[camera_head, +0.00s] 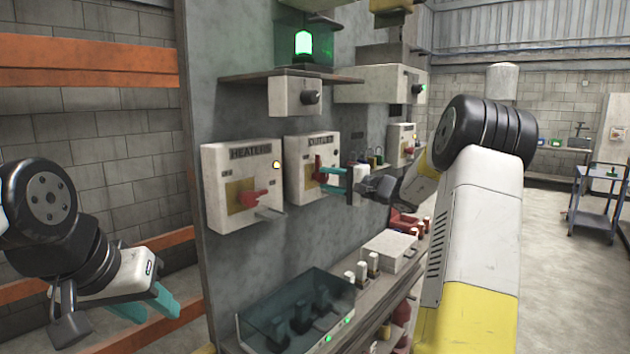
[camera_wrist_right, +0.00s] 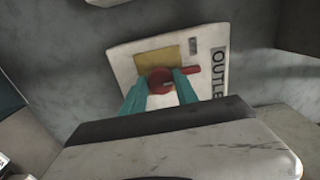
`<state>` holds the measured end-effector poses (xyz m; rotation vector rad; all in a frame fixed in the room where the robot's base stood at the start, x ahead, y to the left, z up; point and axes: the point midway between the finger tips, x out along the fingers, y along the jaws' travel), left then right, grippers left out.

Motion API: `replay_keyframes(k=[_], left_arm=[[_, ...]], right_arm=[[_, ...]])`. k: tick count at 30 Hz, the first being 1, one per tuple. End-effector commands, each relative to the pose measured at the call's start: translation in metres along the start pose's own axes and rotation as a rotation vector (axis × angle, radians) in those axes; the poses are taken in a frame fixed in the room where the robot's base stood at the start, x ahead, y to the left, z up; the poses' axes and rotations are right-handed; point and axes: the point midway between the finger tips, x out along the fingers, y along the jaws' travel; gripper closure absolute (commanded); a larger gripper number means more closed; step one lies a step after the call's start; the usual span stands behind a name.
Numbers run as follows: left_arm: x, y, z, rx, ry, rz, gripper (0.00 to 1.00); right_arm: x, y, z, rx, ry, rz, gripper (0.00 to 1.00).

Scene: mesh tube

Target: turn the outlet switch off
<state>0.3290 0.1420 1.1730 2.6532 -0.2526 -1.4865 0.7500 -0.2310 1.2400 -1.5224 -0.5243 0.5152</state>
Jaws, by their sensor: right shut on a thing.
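The OUTLET box (camera_head: 297,153) is a white box on the grey wall panel, with a yellow plate and a red rotary switch (camera_head: 319,170). In the right wrist view the red switch (camera_wrist_right: 160,80) sits between the teal fingers of my right gripper (camera_wrist_right: 160,88), which is shut on it. In the head view my right gripper (camera_head: 333,180) reaches the switch from the right, and its fingers hide part of it. The red handle looks upright in the head view. My left gripper (camera_head: 158,306) hangs at the lower left, away from the boxes, with its teal fingers apart.
The HEATERS box (camera_head: 220,165) with its own red switch (camera_head: 252,198) is just left of the OUTLET box. A shelf (camera_head: 370,293) below carries a dark transparent case (camera_head: 290,310) and a white box (camera_head: 391,250). A green lamp (camera_head: 303,43) glows above.

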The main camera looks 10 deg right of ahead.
Motion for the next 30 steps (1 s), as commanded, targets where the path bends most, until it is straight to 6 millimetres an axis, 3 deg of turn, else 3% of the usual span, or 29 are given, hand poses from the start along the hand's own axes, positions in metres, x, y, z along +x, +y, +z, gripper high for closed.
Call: replay_keyframes(k=[1,2,4,5,16,30], left_arm=[[0.000,0.000,0.000,0.000,0.000,0.000,0.64],[0.000,0.000,0.000,0.000,0.000,0.000,0.64],[0.000,0.000,0.000,0.000,0.000,0.000,0.64],[0.000,0.000,0.000,0.000,0.000,0.000,0.64],[0.000,0.000,0.000,0.000,0.000,0.000,0.64],[0.000,0.000,0.000,0.000,0.000,0.000,0.64]], right_arm=[[-0.001,0.001,0.000,-0.001,0.000,0.003,1.00],[-0.001,0.001,0.000,-0.001,0.000,0.003,0.59],[-0.001,0.001,0.000,-0.001,0.000,0.003,0.45],[0.000,0.001,0.000,0.000,0.000,0.003,0.43],[-0.006,0.000,-0.001,0.000,0.002,0.002,0.43],[-0.074,0.001,-0.001,0.000,0.002,0.002,0.43]])
